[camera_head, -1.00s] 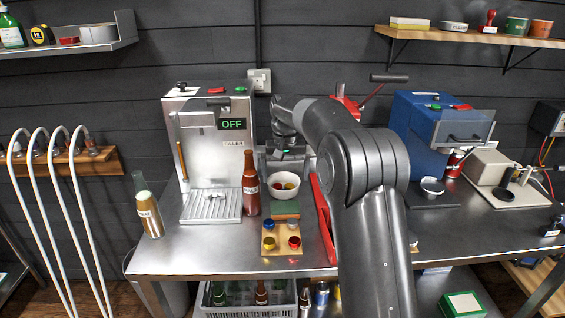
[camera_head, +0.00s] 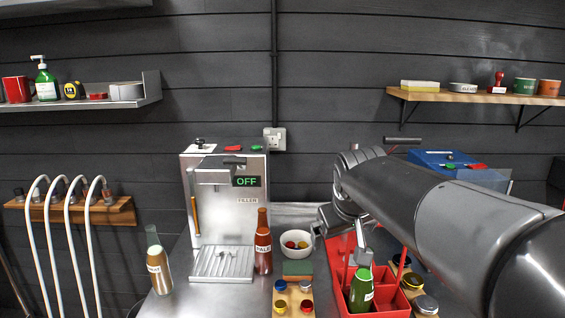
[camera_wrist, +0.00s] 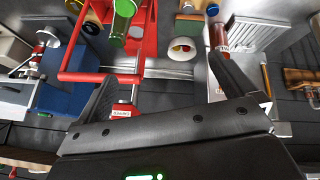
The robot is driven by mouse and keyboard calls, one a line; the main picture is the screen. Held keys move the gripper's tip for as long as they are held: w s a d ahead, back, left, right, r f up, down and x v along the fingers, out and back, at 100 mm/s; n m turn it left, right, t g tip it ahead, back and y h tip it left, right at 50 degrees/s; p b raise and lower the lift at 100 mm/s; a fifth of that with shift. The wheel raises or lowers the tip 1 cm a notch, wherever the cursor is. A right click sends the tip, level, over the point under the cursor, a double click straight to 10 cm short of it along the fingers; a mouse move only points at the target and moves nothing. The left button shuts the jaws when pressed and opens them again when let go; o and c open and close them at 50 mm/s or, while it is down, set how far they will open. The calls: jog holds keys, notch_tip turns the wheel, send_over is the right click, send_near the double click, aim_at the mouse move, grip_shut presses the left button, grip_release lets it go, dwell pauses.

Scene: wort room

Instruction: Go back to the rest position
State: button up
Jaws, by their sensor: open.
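My gripper (camera_head: 361,262) hangs at the end of my bent arm over the red crate (camera_head: 390,303) in the head view. In the wrist view my gripper (camera_wrist: 163,66) has its two dark fingers wide apart with nothing between them. A green bottle (camera_head: 361,293) stands in the crate, just below my gripper in the head view. It also shows in the wrist view (camera_wrist: 122,22), beyond the fingers and apart from them. My forearm hides part of the bench and the blue machine (camera_head: 440,160).
The filler (camera_head: 222,200) reads OFF, with a brown bottle (camera_head: 263,245) beside it. A paler bottle (camera_head: 157,265) stands to its left. A bowl of caps (camera_head: 297,254) and a cap board (camera_head: 282,298) lie between filler and crate. Wall shelves hang at both sides.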

jog(key=s+d+f+m, duration=0.1)
jog(key=s+f, duration=0.3)
jog(key=s, duration=0.6)
jog(key=s+d+f+m, duration=0.1)
jog(key=s+f, duration=0.4)
jog(key=s, duration=0.5)
jog(key=shift+d+m+g+y, duration=0.2)
jog(key=shift+m+g+y, duration=0.1)
jog(key=shift+m, duration=0.3)
